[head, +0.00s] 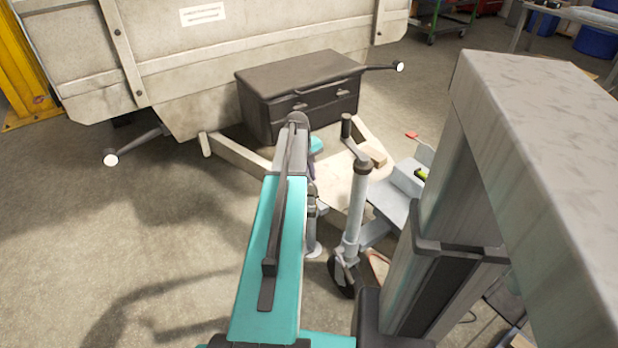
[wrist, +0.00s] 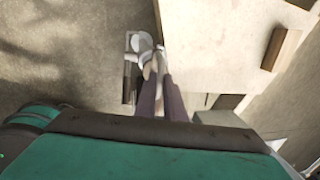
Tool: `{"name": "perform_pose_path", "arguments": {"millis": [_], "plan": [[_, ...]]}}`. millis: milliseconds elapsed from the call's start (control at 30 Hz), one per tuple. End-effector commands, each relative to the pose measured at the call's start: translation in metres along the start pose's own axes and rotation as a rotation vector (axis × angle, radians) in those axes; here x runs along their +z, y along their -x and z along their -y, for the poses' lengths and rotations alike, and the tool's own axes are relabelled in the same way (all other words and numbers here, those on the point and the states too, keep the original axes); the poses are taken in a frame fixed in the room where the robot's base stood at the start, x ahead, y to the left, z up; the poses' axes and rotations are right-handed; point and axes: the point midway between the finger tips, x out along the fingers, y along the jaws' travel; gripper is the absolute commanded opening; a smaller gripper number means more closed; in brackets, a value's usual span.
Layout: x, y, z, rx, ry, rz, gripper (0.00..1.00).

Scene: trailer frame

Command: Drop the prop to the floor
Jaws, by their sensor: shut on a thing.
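The prop (head: 312,232) is a slim grey post with a round pale foot, hanging beside the trailer frame in the head view. In the wrist view its pale round end (wrist: 141,42) shows past my fingers. My gripper (wrist: 160,78) is shut on the prop, its two dark fingers on either side of the post. In the head view my gripper (head: 313,182) is partly hidden behind my teal arm. The foot looks close to the floor (head: 215,270); I cannot tell whether it touches.
A jockey wheel post (head: 355,205) stands just right of the prop. The pale drawbar plate (head: 345,185) lies behind it, with a wooden block (head: 375,155) on it. A dark toolbox (head: 300,90) sits before the trailer wall (head: 220,55). Floor to the left is clear.

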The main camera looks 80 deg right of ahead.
Motion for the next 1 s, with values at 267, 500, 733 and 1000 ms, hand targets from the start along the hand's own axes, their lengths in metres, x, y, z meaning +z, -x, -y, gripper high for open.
{"name": "perform_pose_path", "arguments": {"millis": [267, 500, 733, 1000], "plan": [[0.001, 0.035, 0.008, -0.005, 0.0, 0.002, 0.0], [0.001, 0.064, 0.014, -0.005, 0.001, 0.002, 0.0], [0.001, 0.086, 0.018, -0.006, 0.001, 0.003, 0.0], [0.001, 0.087, 0.018, -0.006, 0.001, 0.003, 0.0]]}}
